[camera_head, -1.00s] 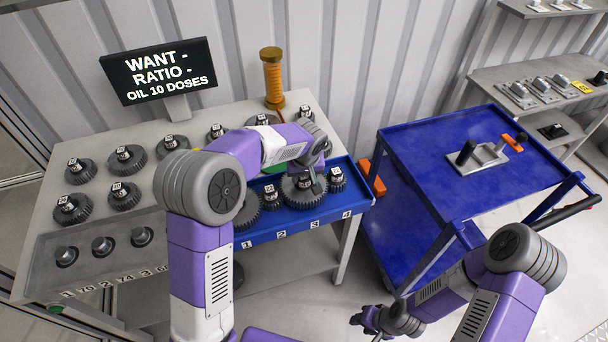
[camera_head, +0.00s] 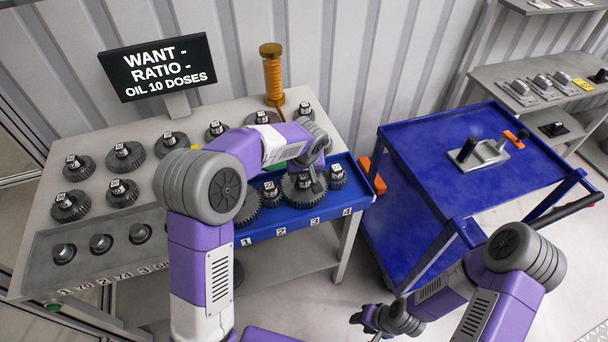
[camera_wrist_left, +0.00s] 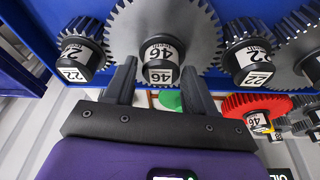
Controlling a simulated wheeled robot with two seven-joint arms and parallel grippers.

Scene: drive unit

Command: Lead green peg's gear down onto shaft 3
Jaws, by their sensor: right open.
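My left gripper (camera_head: 312,178) is at the blue tray (camera_head: 262,236) on the bench's right end. Its two fingers, also in the left wrist view (camera_wrist_left: 160,72), are shut on the hub of a large grey gear marked 46 (camera_wrist_left: 205,28), which also shows in the head view (camera_head: 300,198). The gear is at the place labelled 3, between two smaller gears marked 22. Shaft 3 is hidden under it; I cannot tell how far down the gear is. A bare green peg base (camera_wrist_left: 170,101) shows behind the fingers. My right gripper (camera_head: 372,318) is open and empty, low at the right.
A red gear (camera_wrist_left: 255,103) stands on the bench near the green base. Several grey gears stand on pegs at the bench's left (camera_head: 125,157). A sign (camera_head: 158,68) and an orange oiler (camera_head: 273,75) stand behind. A blue cart (camera_head: 415,190) stands to the right.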

